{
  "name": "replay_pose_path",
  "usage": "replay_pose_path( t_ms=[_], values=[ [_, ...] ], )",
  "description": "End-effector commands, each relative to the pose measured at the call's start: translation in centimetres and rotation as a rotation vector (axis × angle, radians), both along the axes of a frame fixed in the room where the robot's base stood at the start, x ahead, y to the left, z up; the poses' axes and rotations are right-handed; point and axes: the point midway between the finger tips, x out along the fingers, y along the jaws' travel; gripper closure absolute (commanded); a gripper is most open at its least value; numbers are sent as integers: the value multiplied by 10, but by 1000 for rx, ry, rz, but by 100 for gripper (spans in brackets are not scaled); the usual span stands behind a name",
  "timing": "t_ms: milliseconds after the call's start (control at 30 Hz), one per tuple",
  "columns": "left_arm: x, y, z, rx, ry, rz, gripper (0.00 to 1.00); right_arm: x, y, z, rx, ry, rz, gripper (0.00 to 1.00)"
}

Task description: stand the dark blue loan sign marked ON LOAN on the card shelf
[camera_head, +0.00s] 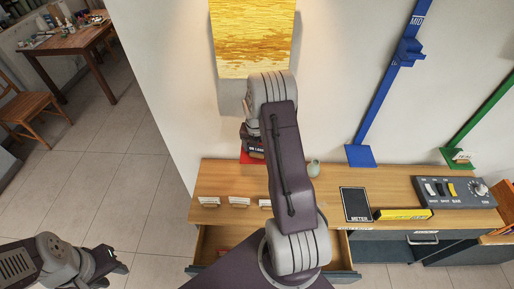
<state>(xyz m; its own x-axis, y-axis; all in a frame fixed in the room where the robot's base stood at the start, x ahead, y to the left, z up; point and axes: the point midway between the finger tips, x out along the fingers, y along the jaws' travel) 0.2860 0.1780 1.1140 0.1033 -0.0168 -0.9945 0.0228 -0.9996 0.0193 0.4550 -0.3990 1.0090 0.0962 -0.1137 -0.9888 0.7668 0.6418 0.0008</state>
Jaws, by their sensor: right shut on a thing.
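The dark loan sign (257,150), with small white lettering, is upright near the wall, below the yellow picture. My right gripper (254,136) is just above it and is shut on it; my arm hides much of the grip. A red piece (246,159) shows beneath and beside the sign; whether they touch I cannot tell. I cannot tell for sure which piece is the card shelf. My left gripper (112,264) hangs over the floor at the lower left, far from the sign; its jaw gap is not clear.
The wooden desk top (335,177) carries several white cards in holders (209,202), a pale green vase (313,168), a METER board (356,204) and a switch box (452,192). An open drawer (209,254) juts out below. A blue post (382,97) and green post (484,122) line the wall.

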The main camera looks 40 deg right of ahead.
Motion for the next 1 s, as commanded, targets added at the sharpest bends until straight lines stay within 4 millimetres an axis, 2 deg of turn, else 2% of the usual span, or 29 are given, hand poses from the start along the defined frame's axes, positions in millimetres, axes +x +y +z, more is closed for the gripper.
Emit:
replay_pose_path(
  t_ms=[367, 400, 467, 800, 867, 1000],
  values=[
    [0, 0, -1, 0, 0, 0, 64, 0, 0, -2, 0, 0, 0, 66],
    [0, 0, 0, 0, 0, 0, 64, 0, 0, -1, 0, 0, 0, 17],
    [0, 0, 0, 0, 0, 0, 64, 0, 0, -1, 0, 0, 0, 3],
    [0, 0, -2, 0, 0, 0, 64, 0, 0, 2, -1, -2, 0, 3],
    [0, 0, -4, 0, 0, 0, 64, 0, 1, 9, -2, -4, -1, 3],
    [0, 0, -13, 0, 0, 0, 64, -3, 4, 39, -3, -7, -1, 3]
  ],
)
